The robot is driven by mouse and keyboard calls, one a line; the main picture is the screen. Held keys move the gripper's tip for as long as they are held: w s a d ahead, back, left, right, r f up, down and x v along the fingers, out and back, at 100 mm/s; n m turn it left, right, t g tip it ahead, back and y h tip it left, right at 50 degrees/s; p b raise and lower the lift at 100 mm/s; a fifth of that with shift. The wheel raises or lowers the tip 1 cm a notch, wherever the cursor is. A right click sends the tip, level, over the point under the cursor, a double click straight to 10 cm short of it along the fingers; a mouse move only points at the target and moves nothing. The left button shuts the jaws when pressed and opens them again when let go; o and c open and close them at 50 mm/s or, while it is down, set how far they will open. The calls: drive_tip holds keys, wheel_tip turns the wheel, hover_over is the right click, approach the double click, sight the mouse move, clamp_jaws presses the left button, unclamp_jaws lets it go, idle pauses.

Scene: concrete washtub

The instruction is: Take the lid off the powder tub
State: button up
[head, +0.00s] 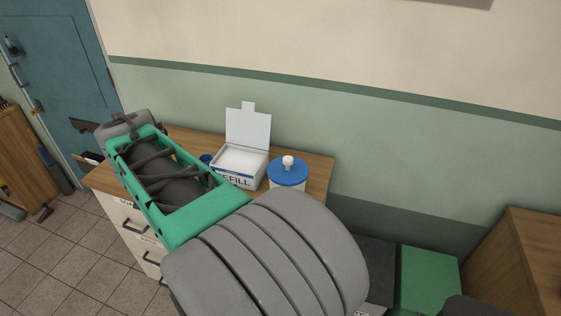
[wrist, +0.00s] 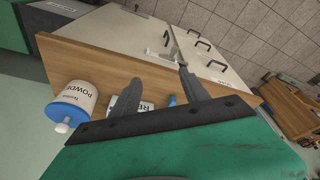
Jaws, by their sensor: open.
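The powder tub (wrist: 79,97) is white with dark lettering and stands on the wooden top of a drawer cabinet. Its blue lid (head: 287,172) with a white knob (head: 288,160) sits on it. In the wrist view the lid (wrist: 68,113) is at the lower left, with the knob pointing toward the picture's bottom left. My gripper (wrist: 165,60) is open and empty, its dark fingers beyond the cabinet's edge and well apart from the tub. In the head view my gripper (head: 82,142) is at the left, and my arm hides the tub's lower part.
A white refill box (head: 246,165) with its flap up stands beside the tub. A small blue item (head: 206,158) is left of the box, partly hidden. The cabinet top (head: 318,166) has a little bare room right of the tub. The wall (head: 400,150) is close behind.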

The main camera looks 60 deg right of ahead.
drive_tip(key=s+d+r+m+g, duration=0.2)
drive_tip(key=d+m, duration=0.4)
drive_tip(key=d, duration=0.6)
drive_tip(key=m+g+p, duration=0.2)
drive_tip(key=m, duration=0.8)
hover_over(287, 158)
drive_tip(key=w+a, duration=0.1)
drive_tip(key=a, duration=0.1)
drive_tip(key=x, duration=0.4)
drive_tip(key=p+x, duration=0.1)
drive_tip(key=x, duration=0.1)
drive_tip(key=shift+s+d+f, duration=0.15)
drive_tip(key=shift+d+f, duration=0.1)
drive_tip(key=shift+d, duration=0.2)
drive_tip(key=shift+f, duration=0.1)
drive_tip(key=shift+c, duration=0.2)
clamp_jaws()
